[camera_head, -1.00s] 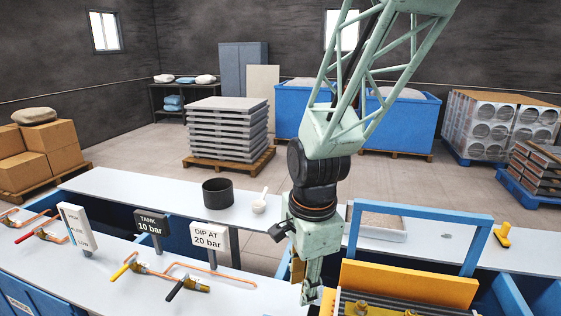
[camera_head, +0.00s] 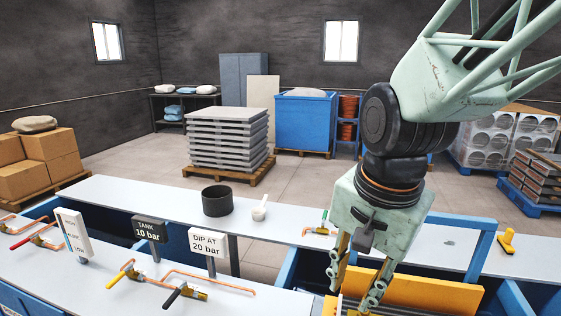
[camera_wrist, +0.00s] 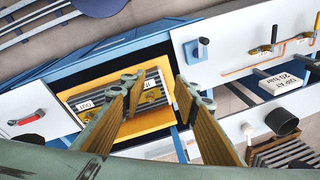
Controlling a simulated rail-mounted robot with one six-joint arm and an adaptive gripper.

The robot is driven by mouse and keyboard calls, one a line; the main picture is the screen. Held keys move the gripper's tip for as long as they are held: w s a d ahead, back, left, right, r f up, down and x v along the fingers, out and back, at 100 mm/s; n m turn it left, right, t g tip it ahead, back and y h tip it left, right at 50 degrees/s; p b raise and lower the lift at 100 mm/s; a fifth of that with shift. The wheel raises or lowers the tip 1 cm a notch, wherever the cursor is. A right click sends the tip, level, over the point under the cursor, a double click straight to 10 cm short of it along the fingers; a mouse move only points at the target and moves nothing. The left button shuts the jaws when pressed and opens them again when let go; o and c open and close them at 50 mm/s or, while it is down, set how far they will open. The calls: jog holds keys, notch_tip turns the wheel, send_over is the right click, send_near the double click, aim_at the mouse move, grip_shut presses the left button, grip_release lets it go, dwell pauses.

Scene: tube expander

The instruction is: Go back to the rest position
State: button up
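My gripper (camera_head: 350,295) hangs from the wrist at the right of the head view, its fingers pointing down above the yellow-framed unit (camera_head: 425,290). The wrist view shows the two fingers (camera_wrist: 160,85) spread apart with nothing between them. Beneath and beyond them lies the yellow-framed unit (camera_wrist: 152,138) with grey slats and a white label reading "OUT". How high the fingertips are above it is hard to tell. The gripper and arm hide part of the back bench and the unit.
Signs "TANK 10 bar" (camera_head: 150,228) and "DIP AT 20 bar" (camera_head: 208,242) stand left, near valves on copper pipes (camera_head: 165,285). A dark pot (camera_head: 217,200), a white ladle (camera_head: 259,211) and a green-handled valve (camera_head: 321,228) are on the back bench. A blue frame (camera_head: 480,250) rises at right.

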jog(key=s+d+r+n+b, duration=0.2)
jog(key=s+d+n, duration=0.1)
jog(key=s, duration=0.5)
jog(key=s+d+r+n+t+b, duration=0.1)
jog(key=s+d+n, duration=0.3)
jog(key=s, duration=0.4)
jog(key=shift+s+d+r+n+t+b, duration=0.3)
jog(key=shift+s+r+n+b, duration=0.1)
jog(key=shift+r+n, duration=0.25)
